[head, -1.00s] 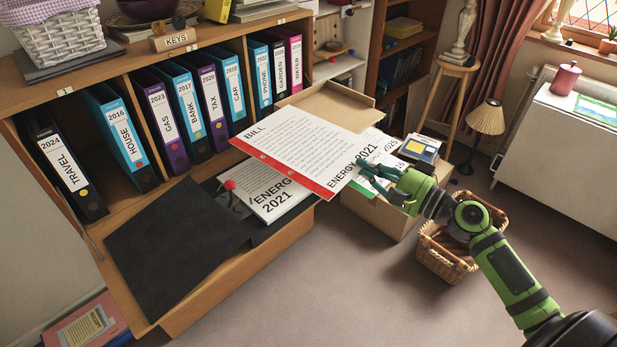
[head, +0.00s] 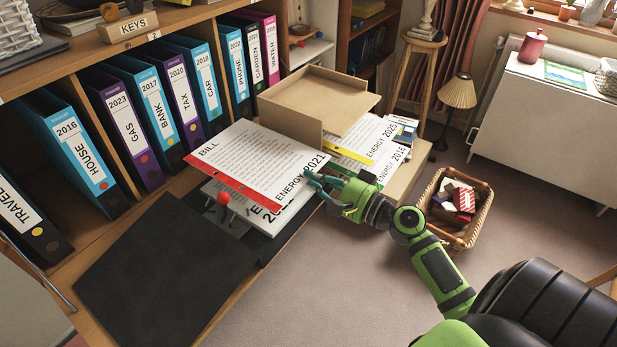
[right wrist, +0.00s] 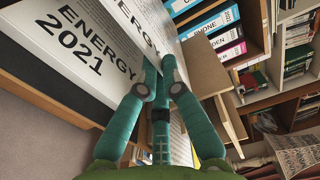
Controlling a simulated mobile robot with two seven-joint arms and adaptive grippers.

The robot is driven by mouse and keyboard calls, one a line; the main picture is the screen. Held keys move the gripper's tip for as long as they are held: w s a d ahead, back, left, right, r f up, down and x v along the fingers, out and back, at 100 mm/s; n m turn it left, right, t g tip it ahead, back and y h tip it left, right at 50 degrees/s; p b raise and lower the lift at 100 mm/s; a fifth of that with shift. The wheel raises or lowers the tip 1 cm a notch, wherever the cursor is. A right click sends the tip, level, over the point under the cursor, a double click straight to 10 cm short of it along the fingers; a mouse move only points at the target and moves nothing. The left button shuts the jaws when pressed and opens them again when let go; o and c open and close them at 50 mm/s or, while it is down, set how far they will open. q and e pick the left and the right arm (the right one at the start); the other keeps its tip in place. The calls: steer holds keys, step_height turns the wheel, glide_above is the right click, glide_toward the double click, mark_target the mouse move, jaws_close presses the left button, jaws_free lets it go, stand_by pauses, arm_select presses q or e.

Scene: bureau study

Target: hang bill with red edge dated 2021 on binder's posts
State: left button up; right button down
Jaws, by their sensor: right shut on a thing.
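The bill with the red edge (head: 262,160) reads "BILL" and "ENERGY 2021". My right gripper (head: 318,182) is shut on its near right corner and holds it out flat. The bill is above the open black binder (head: 165,265), covering most of the white "ENERGY 2021" stack (head: 268,216) in it. The red edge runs along the bill's left side, close to the red knob (head: 223,198) of the binder's mechanism. The posts are hidden or too small to make out. In the right wrist view the teal fingers (right wrist: 158,85) meet at the paper. My left gripper is not in view.
A cardboard tray (head: 325,98) stands behind the bill. Other bills, one yellow-edged (head: 362,150), lie on a box to the right. Upright binders (head: 130,115) line the shelf behind. A wicker basket (head: 462,210) stands on the floor at right.

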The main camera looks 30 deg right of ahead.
mark_target(315, 202)
step_height(315, 202, down, 3)
steer(key=shift+r+b, duration=0.2)
steer(key=shift+b, duration=0.75)
step_height(315, 202, down, 2)
steer(key=shift+f+b, duration=0.15)
steer(key=shift+b, duration=0.8)
steer(key=shift+f, duration=0.35)
arm_select(q)
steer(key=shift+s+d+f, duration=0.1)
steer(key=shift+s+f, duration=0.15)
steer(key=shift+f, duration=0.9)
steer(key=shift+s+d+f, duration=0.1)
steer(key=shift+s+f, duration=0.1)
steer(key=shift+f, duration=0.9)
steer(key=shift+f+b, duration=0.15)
steer(key=shift+b, duration=0.2)
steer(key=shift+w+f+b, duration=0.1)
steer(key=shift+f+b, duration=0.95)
arm_select(e)
steer(key=shift+f, duration=0.85)
